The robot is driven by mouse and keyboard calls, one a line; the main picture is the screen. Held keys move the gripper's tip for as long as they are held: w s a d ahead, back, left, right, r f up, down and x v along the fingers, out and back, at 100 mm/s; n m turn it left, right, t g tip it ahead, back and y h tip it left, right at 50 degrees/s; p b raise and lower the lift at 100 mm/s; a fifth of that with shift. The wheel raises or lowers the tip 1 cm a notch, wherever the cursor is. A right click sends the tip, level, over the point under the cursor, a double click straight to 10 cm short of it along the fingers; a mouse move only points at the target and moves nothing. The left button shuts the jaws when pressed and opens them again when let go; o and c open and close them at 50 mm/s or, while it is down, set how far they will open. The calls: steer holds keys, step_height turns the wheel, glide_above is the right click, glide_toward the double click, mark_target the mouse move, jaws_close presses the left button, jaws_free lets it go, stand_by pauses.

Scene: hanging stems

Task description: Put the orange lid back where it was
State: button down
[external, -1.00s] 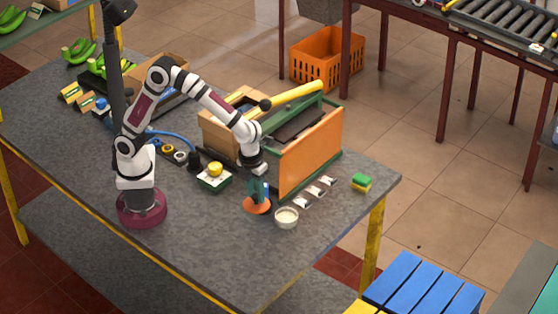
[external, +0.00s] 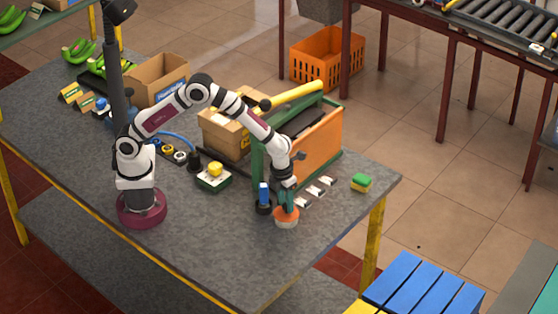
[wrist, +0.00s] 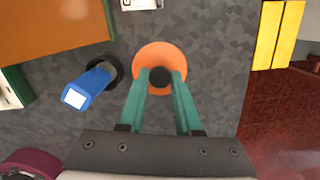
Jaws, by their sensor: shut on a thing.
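The orange lid (external: 286,212) is a round disc with a dark knob, which shows in the wrist view (wrist: 160,54). My gripper (external: 287,198) has its green fingers shut on the dark knob, seen also in the wrist view (wrist: 160,78).
A blue-handled tool (external: 264,194) stands in a dark round base left of the lid. The orange-sided box (external: 318,158) is behind. Small white cards (external: 313,190) and a green-yellow sponge (external: 361,183) lie to the right. The table in front is clear.

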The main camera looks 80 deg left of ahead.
mark_target(282, 215)
steer(key=shift+f, duration=0.1)
steer(key=c, duration=0.6)
jaws_free()
step_height(282, 215, up, 12)
steer(key=s, duration=0.1)
steer(key=s+a+r+n, duration=0.3)
steer(key=s+a+n, duration=0.15)
steer(key=s, duration=0.25)
steer(key=s+a+r+n, duration=0.3)
steer(key=s+r+n, duration=0.1)
steer(key=s+n, duration=0.25)
steer(key=s+a+f+n, duration=0.1)
steer(key=s+a+n, duration=0.1)
steer(key=s+n, duration=0.4)
steer(key=s+a+f+n+g+y, duration=0.1)
steer(key=s+n, duration=0.5)
steer(key=s, duration=0.6)
steer(key=shift+s+a+f+n, duration=0.25)
steer(key=shift+a+n, duration=0.15)
steer(key=shift+a, duration=0.35)
